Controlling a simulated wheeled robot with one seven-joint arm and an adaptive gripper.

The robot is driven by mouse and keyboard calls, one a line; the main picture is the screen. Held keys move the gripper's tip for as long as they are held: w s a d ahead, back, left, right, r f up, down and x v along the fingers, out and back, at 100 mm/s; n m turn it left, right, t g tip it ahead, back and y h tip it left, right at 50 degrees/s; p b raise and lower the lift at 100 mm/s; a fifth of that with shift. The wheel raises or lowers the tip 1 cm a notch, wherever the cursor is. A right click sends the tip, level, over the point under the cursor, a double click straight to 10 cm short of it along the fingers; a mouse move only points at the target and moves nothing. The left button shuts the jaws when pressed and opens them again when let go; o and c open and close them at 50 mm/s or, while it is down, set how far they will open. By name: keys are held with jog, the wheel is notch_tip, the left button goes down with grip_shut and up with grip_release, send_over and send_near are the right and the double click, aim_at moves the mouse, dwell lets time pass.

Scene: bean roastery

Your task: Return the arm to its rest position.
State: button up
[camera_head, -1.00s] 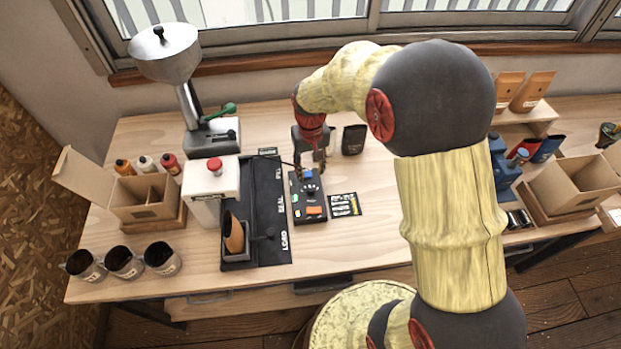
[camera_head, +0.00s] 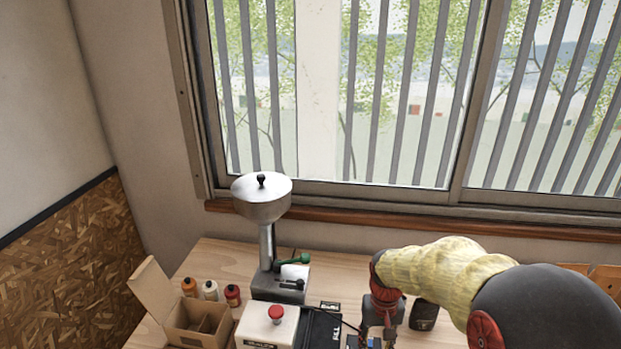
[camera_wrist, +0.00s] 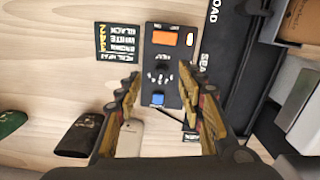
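My gripper (camera_head: 378,330) shows at the bottom of the head view, pointing down over the workbench, with my arm reaching in from the right. In the wrist view my gripper (camera_wrist: 160,82) has its two fingers spread apart with nothing between the tips. Below and between them is a black control box (camera_wrist: 160,78) with orange and blue buttons. The fingers look above the box; I cannot tell whether they touch it. Most of the box is cut off in the head view.
A hopper machine (camera_head: 263,205), a white unit with a red knob (camera_head: 276,314), several small bottles (camera_head: 210,290) and an open carton (camera_head: 190,325) stand left of my gripper. A dark pouch (camera_head: 424,314) is close on its right. The window (camera_head: 340,190) is behind.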

jog(key=s+r+t+b, duration=0.5)
jog(key=s+r+t, duration=0.1)
jog(key=s+r, duration=1.1)
jog(key=shift+s+r+n, duration=0.15)
jog(key=shift+s+n, duration=0.15)
jog(key=shift+s, duration=1.1)
